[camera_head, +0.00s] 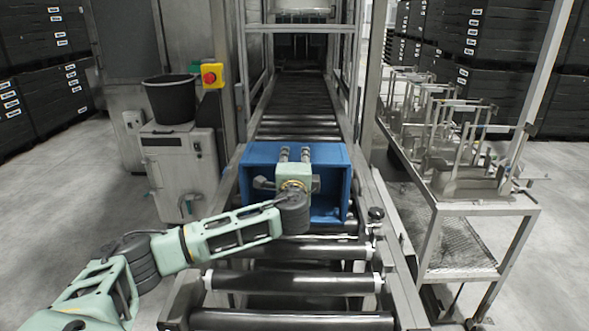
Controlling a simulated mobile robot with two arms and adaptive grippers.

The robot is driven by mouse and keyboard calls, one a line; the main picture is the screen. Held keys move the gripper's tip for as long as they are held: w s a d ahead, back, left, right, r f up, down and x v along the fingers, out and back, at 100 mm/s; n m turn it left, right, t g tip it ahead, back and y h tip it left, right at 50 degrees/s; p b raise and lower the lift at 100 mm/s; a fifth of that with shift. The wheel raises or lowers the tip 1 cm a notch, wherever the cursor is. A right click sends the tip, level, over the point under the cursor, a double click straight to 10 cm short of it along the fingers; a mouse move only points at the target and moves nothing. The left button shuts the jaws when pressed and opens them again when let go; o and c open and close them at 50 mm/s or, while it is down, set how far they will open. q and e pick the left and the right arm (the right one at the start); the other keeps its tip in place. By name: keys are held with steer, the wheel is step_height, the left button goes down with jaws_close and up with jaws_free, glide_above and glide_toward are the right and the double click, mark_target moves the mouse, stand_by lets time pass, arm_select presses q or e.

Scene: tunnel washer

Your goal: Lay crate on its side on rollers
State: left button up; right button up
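A blue crate (334,207) rests on the black rollers (300,251) of the conveyor, in the middle of the view. Its open side faces me, and part of its inside shows. I cannot tell its exact tilt because my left gripper and arm cover its middle. My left gripper (295,154) is in front of the crate, with its fingers pointing away from me near the crate's far upper edge. The two fingers are apart, with a gap between them and nothing visible in it. My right gripper is not in view.
The conveyor runs back into a metal frame (241,60). A grey box with a black bucket (170,100) and a red stop button (209,77) stand at left. A metal rack table (490,205) stands close on the right. Stacked black crates (40,95) line the back.

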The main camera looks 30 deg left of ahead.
arm_select(q)
steer(key=v, duration=1.1)
steer(key=shift+s, duration=0.15)
